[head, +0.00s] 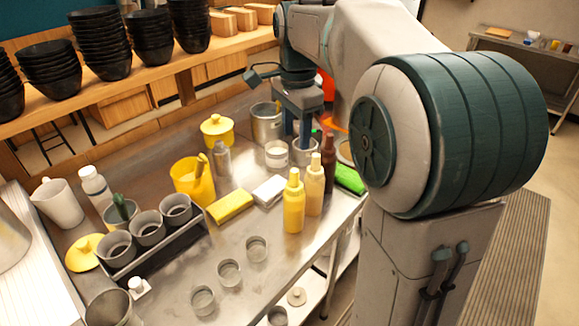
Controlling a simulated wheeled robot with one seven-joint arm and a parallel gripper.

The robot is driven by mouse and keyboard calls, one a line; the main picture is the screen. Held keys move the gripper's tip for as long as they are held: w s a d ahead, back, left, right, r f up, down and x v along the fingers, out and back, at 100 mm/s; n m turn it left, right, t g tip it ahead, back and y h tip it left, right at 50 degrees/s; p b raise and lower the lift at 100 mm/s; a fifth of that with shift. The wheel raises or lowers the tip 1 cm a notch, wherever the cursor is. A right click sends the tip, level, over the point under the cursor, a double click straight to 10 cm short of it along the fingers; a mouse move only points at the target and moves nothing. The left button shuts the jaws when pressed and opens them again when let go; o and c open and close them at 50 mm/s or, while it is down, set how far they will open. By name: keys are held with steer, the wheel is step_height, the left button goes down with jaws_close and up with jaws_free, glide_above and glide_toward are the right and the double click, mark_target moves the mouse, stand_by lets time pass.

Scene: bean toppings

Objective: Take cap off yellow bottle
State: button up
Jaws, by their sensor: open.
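A yellow bottle (293,205) stands upright on the steel counter near its right edge. A small pale cap (294,173) is on its top. A paler cream-yellow bottle (315,187) with a cap stands just behind it to the right, and a dark brown bottle (329,160) stands behind that. My gripper (296,138) points down beyond the bottles, over the area of a small metal cup (304,150). It is open and apart from the yellow bottle. My arm hides part of the counter's right side, and the bottles and cup partly overlap.
A yellow pitcher (192,183), a yellow sponge (230,206) and a white block (269,190) lie left of the bottles. A rack of metal cups (150,240) stands at the left. Several small cups sit in front. Black bowls (100,42) line the shelf behind.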

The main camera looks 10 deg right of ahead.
mark_target(295, 170)
steer(key=shift+m, duration=0.4)
steer(key=f, duration=0.5)
steer(key=w+f, duration=0.1)
steer(key=f, duration=0.1)
steer(key=shift+f, duration=0.2)
steer(key=shift+w+d+f+p, duration=0.1)
steer(key=shift+f+p, duration=0.1)
steer(key=shift+f, duration=1.3)
steer(key=shift+w+f+p, duration=0.1)
steer(key=shift+f+p, duration=0.05)
steer(key=shift+f, duration=1.35)
steer(key=c, duration=0.8)
